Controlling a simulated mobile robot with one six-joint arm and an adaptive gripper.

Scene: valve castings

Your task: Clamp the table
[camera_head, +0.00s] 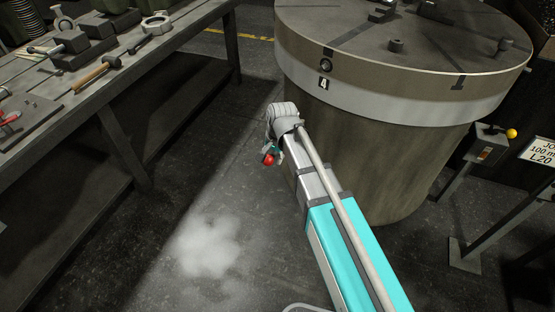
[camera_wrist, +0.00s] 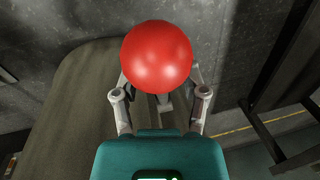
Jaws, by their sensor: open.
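The round table (camera_head: 370,103) is a large drum with a pale band and a plate marked 4. A red ball knob (camera_wrist: 157,55) fills the upper middle of the wrist view, with a short grey stem below it. It shows small in the head view (camera_head: 268,159), left of the drum's side. My gripper (camera_wrist: 159,82) is open, with one finger at each side of the knob. The knob hides the fingertips, so I cannot tell whether they touch it. In the head view my gripper (camera_head: 274,154) is small and partly hidden by my wrist.
A workbench (camera_head: 150,45) with hammers and metal parts stands at the left. A post with a yellow ball lever (camera_head: 511,133) and a sign (camera_head: 541,152) stand at the right. Several small metal pieces sit on the table top. The floor (camera_head: 205,245) between bench and drum is clear.

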